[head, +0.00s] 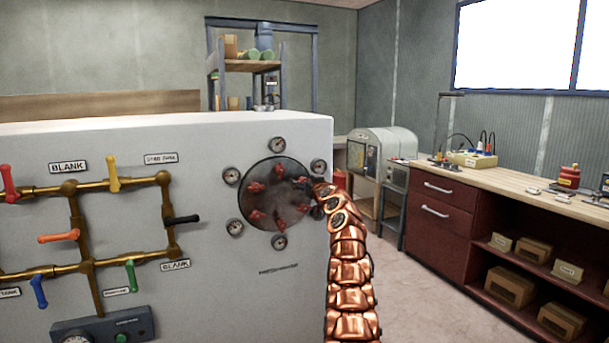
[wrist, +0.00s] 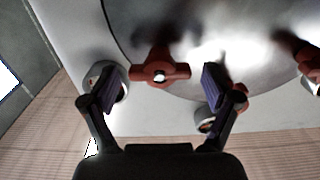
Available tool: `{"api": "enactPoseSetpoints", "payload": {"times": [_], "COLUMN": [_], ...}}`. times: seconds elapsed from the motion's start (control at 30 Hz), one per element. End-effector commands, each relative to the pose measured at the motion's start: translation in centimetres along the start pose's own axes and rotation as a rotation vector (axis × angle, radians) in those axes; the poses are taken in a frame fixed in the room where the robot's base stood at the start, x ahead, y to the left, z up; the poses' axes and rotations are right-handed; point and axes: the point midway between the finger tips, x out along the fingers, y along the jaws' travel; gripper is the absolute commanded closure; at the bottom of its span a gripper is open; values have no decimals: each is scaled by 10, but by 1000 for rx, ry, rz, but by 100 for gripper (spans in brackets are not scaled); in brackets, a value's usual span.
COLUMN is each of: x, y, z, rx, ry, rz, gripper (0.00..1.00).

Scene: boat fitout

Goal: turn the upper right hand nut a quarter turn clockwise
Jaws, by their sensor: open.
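A round metal cover (head: 268,200) on the white panel carries several red winged nuts, one at its top (head: 279,170). My copper arm reaches up to the cover's right edge, where its end partly hides the nuts on that side. In the wrist view my gripper (wrist: 152,88) is open, with dark fingers spread wide. A red nut (wrist: 160,74) with stubby arms and a bright centre sits between the fingers, slightly beyond their tips, with gaps on both sides. I cannot tell from the head view which nut this is. Another red nut (wrist: 312,60) shows at the right edge.
Small round gauges ring the cover, one at upper right (head: 318,166). Brass pipes (head: 120,184) with coloured lever handles cover the panel's left part. A workbench (head: 500,190) with drawers stands at right. Floor (head: 430,280) between panel and bench is clear.

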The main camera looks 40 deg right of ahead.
Motion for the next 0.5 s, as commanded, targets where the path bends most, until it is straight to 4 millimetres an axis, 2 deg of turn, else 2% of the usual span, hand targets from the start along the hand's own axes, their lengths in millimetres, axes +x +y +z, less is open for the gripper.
{"api": "enactPoseSetpoints", "payload": {"times": [0.03, 0.5], "x": [2, 13], "y": [0, 0], "z": [-4, 0], "rx": [3, 2], "ry": [-2, -4], "rz": [0, 2], "gripper": [12, 12]}}
